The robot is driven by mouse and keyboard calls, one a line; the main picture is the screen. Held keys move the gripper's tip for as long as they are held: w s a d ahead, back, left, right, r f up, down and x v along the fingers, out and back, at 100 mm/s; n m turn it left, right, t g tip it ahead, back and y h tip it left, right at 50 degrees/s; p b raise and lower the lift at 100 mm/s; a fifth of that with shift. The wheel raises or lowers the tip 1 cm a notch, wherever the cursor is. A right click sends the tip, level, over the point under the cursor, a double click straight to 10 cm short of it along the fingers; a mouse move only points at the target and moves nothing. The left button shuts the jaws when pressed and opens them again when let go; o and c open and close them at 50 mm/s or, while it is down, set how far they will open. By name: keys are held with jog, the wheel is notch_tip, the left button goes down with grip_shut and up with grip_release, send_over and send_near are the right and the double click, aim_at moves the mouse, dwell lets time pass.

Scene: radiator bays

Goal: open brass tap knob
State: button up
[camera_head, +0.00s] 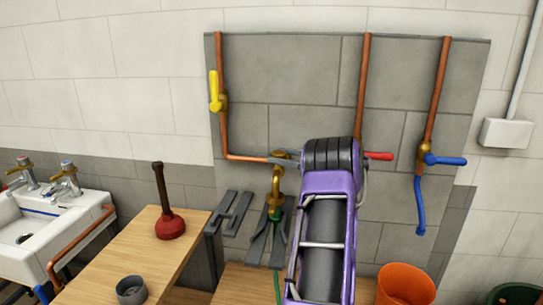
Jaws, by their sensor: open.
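A brass tap (277,186) is on the grey wall panel, at the lower end of the left copper pipe. A green hose hangs below its spout. My purple arm rises in front of the panel, and its black wrist end is just right of the tap. Grey finger-like parts of my gripper (284,157) show at the top of the tap, beside the brass body. My gripper is open. My wrist hides much of it, and I cannot tell whether it touches the knob.
A plunger (168,222) and a grey cup (131,290) stand on the wooden bench (130,255). An orange bucket (405,285) is at lower right.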

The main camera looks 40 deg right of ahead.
jog(key=v, duration=1.3)
jog(key=shift+b, duration=0.3)
